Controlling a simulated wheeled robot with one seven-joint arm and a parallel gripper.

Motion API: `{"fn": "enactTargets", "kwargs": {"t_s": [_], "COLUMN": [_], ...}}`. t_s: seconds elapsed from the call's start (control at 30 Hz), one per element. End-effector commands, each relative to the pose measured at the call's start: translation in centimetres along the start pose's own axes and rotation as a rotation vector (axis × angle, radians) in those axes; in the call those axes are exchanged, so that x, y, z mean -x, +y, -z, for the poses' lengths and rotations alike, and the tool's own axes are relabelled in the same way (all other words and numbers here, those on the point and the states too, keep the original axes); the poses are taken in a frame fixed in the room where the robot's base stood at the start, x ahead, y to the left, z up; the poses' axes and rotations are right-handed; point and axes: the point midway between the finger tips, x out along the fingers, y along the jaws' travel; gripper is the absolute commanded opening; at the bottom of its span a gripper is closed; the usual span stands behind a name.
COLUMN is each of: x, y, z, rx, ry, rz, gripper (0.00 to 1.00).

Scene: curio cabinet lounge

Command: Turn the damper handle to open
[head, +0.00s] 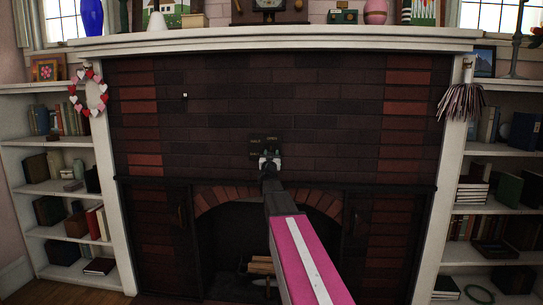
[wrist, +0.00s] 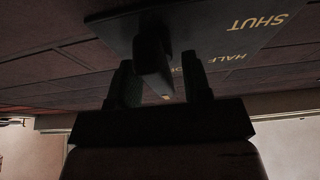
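A dark damper plate (head: 262,139) with small yellow labels is on the brick above the fireplace opening. In the wrist view the plate (wrist: 225,28) appears upside down, with SHUT and HALF legible and a third label partly hidden. The dark damper handle (wrist: 152,50) sticks out from the plate. My gripper (head: 269,162) is at the plate's lower part and hides the handle in the head view. In the wrist view my gripper (wrist: 163,78) has one finger on each side of the handle. A gap shows at the right finger; contact at the left one is unclear.
The fireplace opening (head: 235,240) with logs (head: 261,265) lies below. A white mantel (head: 300,40) runs above, carrying vases, a clock and pictures. Bookshelves stand on both sides. A heart wreath (head: 88,92) and a tassel (head: 462,100) hang at the mantel's ends.

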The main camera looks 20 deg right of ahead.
Motion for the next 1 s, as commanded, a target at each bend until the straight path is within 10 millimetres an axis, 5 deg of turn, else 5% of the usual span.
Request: {"fn": "enactTargets", "kwargs": {"t_s": [0.27,0.8,1.0], "x": [1.4,10.2,10.9], "y": [0.0,0.0,0.0], "z": [0.0,0.3,0.2], "rx": [0.0,0.0,0.0], "ry": [-0.001,0.0,0.002], "rz": [0.001,0.001,0.0], "gripper": [0.45,0.45,0.45]}}
